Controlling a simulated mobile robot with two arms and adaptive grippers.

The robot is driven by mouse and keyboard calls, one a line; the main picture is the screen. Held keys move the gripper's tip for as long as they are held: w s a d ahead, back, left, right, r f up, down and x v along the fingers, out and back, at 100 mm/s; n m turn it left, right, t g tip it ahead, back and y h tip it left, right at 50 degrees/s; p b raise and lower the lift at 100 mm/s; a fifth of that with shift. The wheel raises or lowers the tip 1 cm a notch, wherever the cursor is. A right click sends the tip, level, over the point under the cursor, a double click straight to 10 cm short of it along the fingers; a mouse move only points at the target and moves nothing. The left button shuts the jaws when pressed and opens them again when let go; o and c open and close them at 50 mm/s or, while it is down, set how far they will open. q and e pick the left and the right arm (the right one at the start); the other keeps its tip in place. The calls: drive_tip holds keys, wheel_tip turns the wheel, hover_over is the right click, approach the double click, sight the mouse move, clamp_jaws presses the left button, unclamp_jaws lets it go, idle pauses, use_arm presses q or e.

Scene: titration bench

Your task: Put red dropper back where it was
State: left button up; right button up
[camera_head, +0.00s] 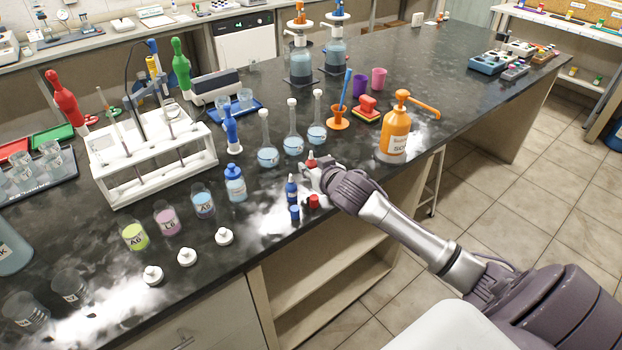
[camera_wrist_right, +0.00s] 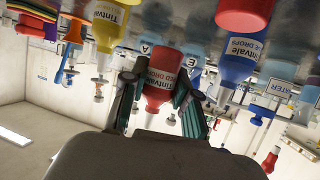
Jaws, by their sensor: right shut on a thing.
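The red dropper (camera_head: 311,163) is a small bottle with a red tip, at the front edge of the dark bench in the head view. My right gripper (camera_head: 318,174) is shut around it and hides most of its body. The right wrist view, which is upside down, shows the red dropper (camera_wrist_right: 163,72) with its "RED DROPS" label between the two dark-green fingers of the gripper (camera_wrist_right: 157,88). Whether its base touches the bench I cannot tell. A blue dropper (camera_head: 291,189) stands just left of the gripper; it also shows in the wrist view (camera_wrist_right: 240,50). My left gripper is out of view.
A red cap (camera_head: 314,201) and a blue cap (camera_head: 295,212) sit near the bench edge. A yellow dropper (camera_wrist_right: 107,22) is beside the red one in the wrist view. Several flasks (camera_head: 292,144) stand behind, and an orange pump bottle (camera_head: 394,137) stands to the right.

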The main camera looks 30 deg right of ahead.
drive_tip(key=shift+f, duration=2.1)
drive_tip(key=o, duration=0.6)
drive_tip(key=shift+f, duration=0.1)
drive_tip(key=v, duration=1.2)
